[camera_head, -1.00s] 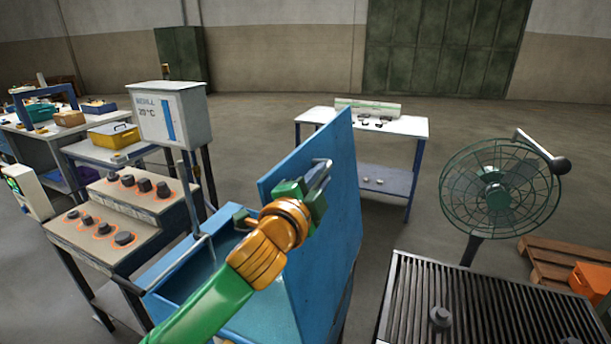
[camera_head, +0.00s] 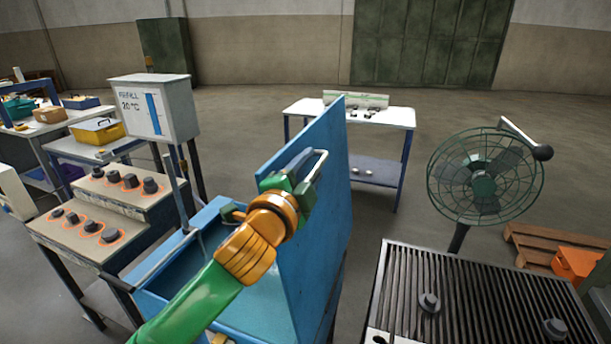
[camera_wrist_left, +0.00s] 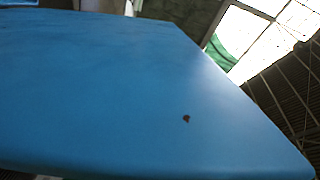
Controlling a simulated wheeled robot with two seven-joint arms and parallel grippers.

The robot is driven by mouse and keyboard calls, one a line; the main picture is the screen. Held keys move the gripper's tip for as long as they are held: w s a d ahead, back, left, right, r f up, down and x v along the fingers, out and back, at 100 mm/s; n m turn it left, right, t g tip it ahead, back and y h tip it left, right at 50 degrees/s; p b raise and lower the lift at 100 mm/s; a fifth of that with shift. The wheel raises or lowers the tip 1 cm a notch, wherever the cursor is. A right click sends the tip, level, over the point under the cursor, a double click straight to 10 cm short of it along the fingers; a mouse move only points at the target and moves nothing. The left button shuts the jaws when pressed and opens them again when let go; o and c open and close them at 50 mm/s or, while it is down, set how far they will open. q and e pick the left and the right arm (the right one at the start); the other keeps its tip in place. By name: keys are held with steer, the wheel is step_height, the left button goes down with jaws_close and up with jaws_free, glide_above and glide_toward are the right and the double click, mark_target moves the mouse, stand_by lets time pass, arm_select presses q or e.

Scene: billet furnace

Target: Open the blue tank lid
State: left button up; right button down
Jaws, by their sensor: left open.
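The blue tank lid (camera_head: 325,195) stands raised, close to upright, on the right side of the blue tank (camera_head: 262,300). The tank's inside shows to the left of the lid. A metal bar handle (camera_head: 316,168) is on the lid's tank-facing side. My left gripper (camera_head: 306,172) is open at that handle, close against the lid; I cannot tell whether the fingers touch it. In the left wrist view, the blue lid (camera_wrist_left: 130,90) fills most of the picture, with a small dark spot on it. My right gripper is not in view.
A control bench with knobs (camera_head: 105,205) and a refill box (camera_head: 155,108) stand left of the tank. A slatted grate (camera_head: 470,295) is at the right front, with a green fan (camera_head: 485,180) behind it. A white-topped table (camera_head: 390,114) stands behind the lid.

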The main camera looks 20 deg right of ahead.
arm_select(q)
steer(key=b+v, duration=0.2)
steer(key=v, duration=0.4)
steer(key=shift+s+b, duration=0.25)
steer(key=shift+b, duration=0.15)
steer(key=shift+a, duration=0.2)
steer(key=v, duration=0.8)
steer(key=shift+s+a, duration=0.1)
steer(key=shift+p, duration=0.3)
